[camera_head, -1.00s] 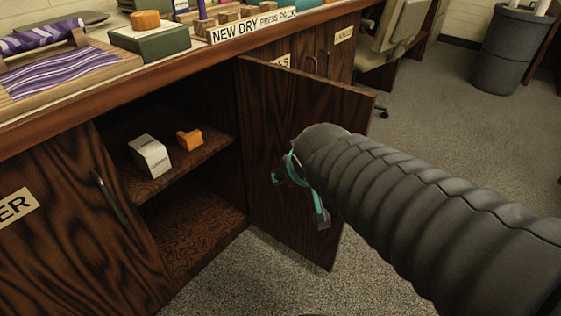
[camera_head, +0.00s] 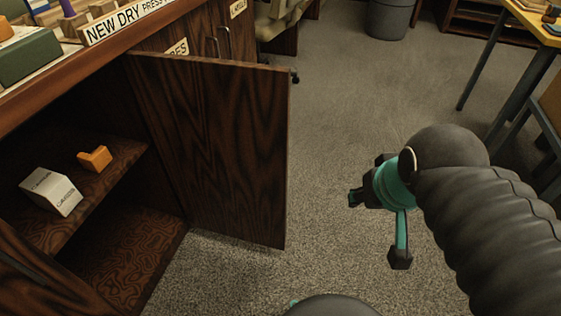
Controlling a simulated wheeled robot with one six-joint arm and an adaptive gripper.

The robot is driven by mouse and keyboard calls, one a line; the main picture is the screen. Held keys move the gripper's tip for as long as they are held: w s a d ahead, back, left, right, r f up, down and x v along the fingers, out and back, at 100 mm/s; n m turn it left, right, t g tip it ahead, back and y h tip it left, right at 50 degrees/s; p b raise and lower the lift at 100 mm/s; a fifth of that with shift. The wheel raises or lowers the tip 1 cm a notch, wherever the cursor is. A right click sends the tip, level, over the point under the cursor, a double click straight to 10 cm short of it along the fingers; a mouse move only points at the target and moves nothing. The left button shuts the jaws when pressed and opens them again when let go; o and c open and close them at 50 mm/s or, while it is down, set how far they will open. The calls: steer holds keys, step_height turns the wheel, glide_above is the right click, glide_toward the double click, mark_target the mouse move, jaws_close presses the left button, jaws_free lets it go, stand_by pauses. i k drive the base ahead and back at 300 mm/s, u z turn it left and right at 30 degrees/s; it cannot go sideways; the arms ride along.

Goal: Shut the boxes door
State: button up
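The open cabinet door (camera_head: 222,140) is dark wood and stands swung well out from the cabinet, with its free edge toward the middle of the view. Behind it the cabinet interior (camera_head: 140,235) shows an upper shelf and a lower floor. I cannot see a label that names this door. My gripper (camera_head: 376,226) is to the right of the door, apart from it, over the carpet. Its dark fingertips are spread and nothing shows between them.
A white box (camera_head: 52,192) and an orange object (camera_head: 95,158) sit on the upper shelf. The countertop (camera_head: 60,85) runs above. Carpet (camera_head: 340,130) is clear right of the door. A yellow-topped table (camera_head: 535,22) stands at the right, a grey bin (camera_head: 383,18) and chair at the back.

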mark_target(219, 129)
steer(key=z, duration=0.5)
steer(key=i, duration=2.3)
steer(key=u, duration=4.2)
steer(key=k, duration=0.35)
steer(key=z, duration=0.65)
